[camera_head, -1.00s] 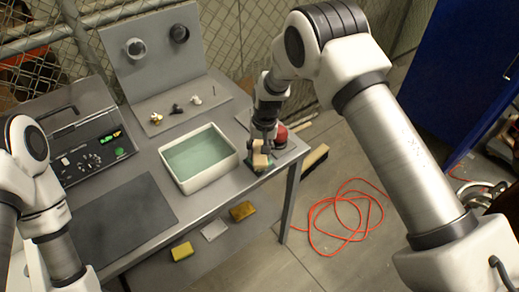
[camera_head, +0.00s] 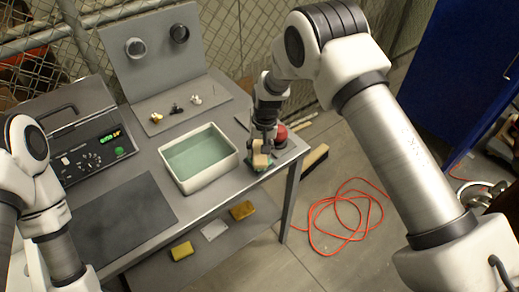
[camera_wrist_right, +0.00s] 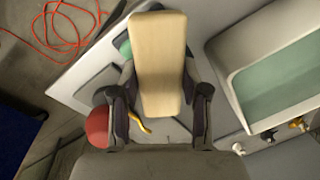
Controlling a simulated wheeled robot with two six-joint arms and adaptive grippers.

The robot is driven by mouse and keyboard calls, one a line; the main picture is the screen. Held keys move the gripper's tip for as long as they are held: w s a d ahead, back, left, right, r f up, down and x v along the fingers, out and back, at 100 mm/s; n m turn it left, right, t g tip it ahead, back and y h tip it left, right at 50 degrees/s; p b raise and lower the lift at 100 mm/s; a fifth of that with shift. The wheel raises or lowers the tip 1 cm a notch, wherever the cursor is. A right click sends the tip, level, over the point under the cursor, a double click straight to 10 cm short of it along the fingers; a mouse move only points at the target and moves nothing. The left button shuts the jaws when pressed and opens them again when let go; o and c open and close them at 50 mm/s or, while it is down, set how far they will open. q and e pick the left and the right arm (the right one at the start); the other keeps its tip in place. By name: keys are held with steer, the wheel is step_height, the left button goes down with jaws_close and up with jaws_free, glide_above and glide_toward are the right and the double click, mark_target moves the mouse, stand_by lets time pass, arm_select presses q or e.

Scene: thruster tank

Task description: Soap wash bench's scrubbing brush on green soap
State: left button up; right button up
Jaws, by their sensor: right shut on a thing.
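The scrubbing brush, a pale wooden block (camera_head: 261,160), is at the right front corner of the bench. My right gripper (camera_head: 262,143) points down and is shut on it. In the right wrist view the brush's wooden back (camera_wrist_right: 160,60) stands between the fingers of my right gripper (camera_wrist_right: 160,110). A piece of green, seemingly the green soap (camera_wrist_right: 125,47), shows beside the brush, mostly hidden behind it. I cannot tell whether brush and soap touch. My left arm is at the left edge, its gripper out of the picture.
A white basin of greenish water (camera_head: 198,184) stands left of the brush. A red round thing (camera_head: 281,134) is close behind the right gripper. Yellow (camera_head: 182,251), white (camera_head: 214,230) and amber (camera_head: 242,210) blocks lie on the lower shelf. A dark mat (camera_head: 122,217) lies at front left.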

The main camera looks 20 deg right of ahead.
mark_target(259, 150)
steer(key=shift+r+p, duration=0.8)
steer(key=shift+r, duration=0.15)
step_height(259, 150, up, 5)
steer(key=p, duration=0.3)
steer(key=shift+s, duration=0.1)
